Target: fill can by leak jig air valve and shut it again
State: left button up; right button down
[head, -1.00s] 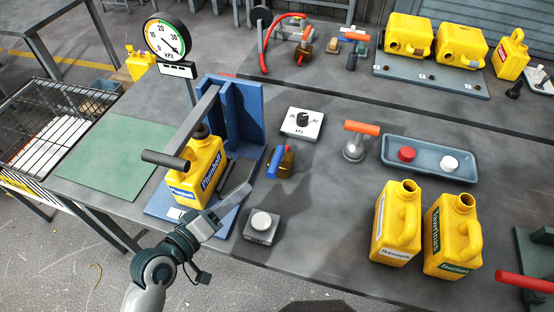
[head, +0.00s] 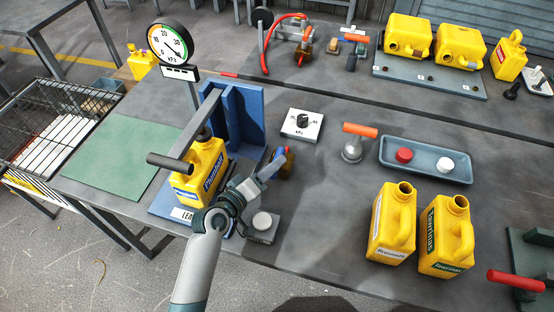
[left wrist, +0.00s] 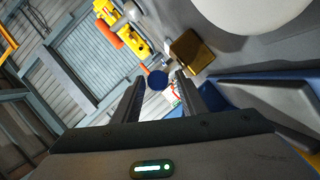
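A yellow can (head: 207,165) stands upright in the blue leak jig (head: 245,118), under the jig's grey lever with its dark grip (head: 170,161). The air valve, with a brass body (head: 287,163) and a blue handle (head: 277,155), is right of the jig. My left gripper (head: 270,165) is at the blue handle. In the left wrist view the open fingers (left wrist: 157,95) stand either side of the round blue handle end (left wrist: 157,80), with the brass body (left wrist: 190,52) beyond. Contact cannot be told. The dial gauge (head: 170,41) shows its needle toward the lower right. My right gripper is out of view.
A push button block (head: 263,226) is close below my left gripper. A kPa knob box (head: 302,124), an orange-handled tool (head: 354,142) and a tray with caps (head: 425,176) lie to the right. Two yellow cans (head: 393,225) stand at front right. A green mat (head: 110,160) is clear.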

pick_arm(q)
jog(key=shift+x, duration=1.35)
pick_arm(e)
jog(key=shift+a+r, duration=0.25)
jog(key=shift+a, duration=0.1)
pick_arm(q)
grip_shut()
jog(key=shift+d+r+n+t+y+p, duration=0.2)
jog(key=shift+n+t+y+p, duration=0.3)
jog(key=shift+p, duration=0.45)
jog(key=shift+s+y+p, duration=0.1)
jog(key=shift+y+p, duration=0.2)
jog(key=shift+d+f, duration=0.15)
jog(key=shift+f, duration=0.05)
jog(key=shift+c, duration=0.6)
grip_release()
jog(key=shift+o, duration=0.6)
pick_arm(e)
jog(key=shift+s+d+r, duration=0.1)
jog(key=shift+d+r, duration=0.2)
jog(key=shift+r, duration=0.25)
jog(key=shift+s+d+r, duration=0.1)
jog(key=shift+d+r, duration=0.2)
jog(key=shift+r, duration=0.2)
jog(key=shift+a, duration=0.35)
